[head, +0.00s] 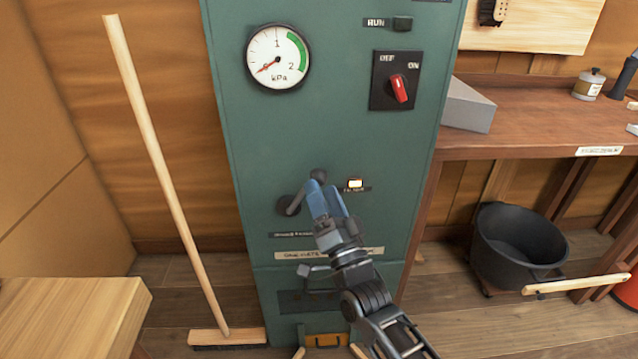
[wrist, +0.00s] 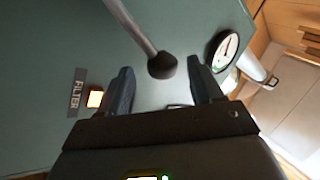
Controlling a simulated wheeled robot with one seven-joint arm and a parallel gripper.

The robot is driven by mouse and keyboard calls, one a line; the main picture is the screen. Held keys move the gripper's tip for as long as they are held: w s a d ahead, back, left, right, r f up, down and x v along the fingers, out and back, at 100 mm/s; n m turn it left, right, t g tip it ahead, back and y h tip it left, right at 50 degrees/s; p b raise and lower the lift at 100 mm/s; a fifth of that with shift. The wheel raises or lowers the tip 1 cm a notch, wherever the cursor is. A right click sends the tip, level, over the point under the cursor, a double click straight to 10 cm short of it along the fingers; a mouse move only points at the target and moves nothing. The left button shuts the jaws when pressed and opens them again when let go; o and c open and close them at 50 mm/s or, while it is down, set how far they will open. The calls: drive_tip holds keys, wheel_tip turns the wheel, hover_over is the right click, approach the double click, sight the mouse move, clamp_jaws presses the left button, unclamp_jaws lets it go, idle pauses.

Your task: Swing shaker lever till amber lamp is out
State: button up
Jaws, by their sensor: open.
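The shaker lever is a grey arm on a round dark hub (head: 288,206) on the front of the green cabinet. Its dark ball knob (head: 318,174) points up and to the right. In the wrist view the knob (wrist: 162,65) shows between the fingers, with no clear contact. My gripper (head: 322,192) is open at the knob, its blue fingers hiding part of the lever. The amber lamp (head: 355,183) is lit, just right of the knob. It also glows in the wrist view (wrist: 95,98), beside a label reading FILTER.
A broom (head: 165,170) leans at the left. A workbench (head: 545,120) and a black pot (head: 515,245) stand at the right.

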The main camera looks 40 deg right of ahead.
drive_tip(key=v, duration=0.4)
drive_tip(key=shift+w, duration=0.1)
drive_tip(key=shift+c, duration=0.2)
